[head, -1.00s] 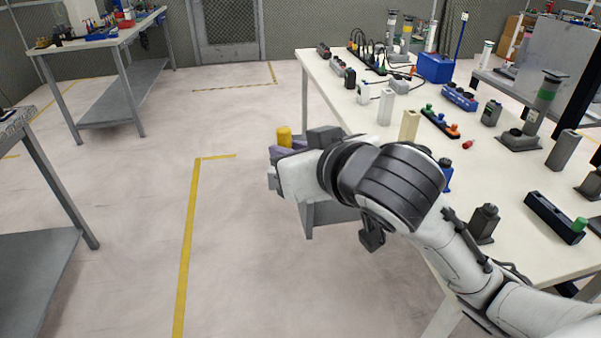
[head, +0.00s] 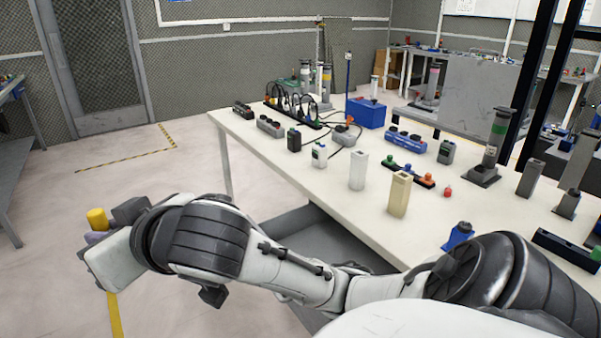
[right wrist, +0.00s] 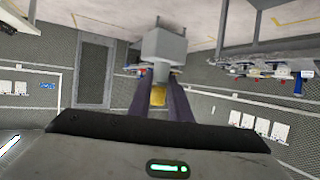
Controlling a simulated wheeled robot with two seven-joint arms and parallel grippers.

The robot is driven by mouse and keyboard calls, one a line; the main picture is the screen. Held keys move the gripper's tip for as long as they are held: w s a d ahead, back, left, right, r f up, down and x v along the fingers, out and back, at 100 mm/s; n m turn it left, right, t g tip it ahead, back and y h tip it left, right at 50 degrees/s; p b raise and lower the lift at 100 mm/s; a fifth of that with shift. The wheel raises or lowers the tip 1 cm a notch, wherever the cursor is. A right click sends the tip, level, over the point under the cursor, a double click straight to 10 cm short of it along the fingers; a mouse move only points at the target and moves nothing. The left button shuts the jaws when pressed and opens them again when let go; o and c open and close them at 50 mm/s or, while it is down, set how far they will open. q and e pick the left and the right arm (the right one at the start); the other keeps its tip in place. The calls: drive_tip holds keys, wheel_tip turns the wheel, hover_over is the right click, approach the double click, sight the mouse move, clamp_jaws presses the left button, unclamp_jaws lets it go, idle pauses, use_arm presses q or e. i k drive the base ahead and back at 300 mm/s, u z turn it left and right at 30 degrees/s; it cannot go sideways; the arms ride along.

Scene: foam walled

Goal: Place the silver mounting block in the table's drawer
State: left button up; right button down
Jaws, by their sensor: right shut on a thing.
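My right gripper (head: 95,238) is at the far left of the head view, out over the floor and left of the table. In the right wrist view, its two purple fingers (right wrist: 154,88) are shut on the silver mounting block (right wrist: 165,46), a grey block at the fingertips. A yellow cylinder (right wrist: 158,97) sits between the fingers, and it also shows above them in the head view (head: 97,218). I cannot tell whether it is part of the block. The table's drawer (head: 318,236) shows as a grey tray pulled out below the tabletop, partly behind my right arm. My left gripper is out of view.
The white tabletop (head: 300,165) carries a white post (head: 357,170), a cream post (head: 399,194), a blue bin (head: 365,112), a cable rack (head: 292,108) and several small devices. My right arm crosses in front of the table's near edge.

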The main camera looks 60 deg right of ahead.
sight(302, 247)
drive_tip(key=z, duration=0.5)
drive_tip(key=i, duration=0.75)
drive_tip(key=z, duration=1.3)
drive_tip(key=i, duration=0.4)
drive_tip(key=z, duration=0.35)
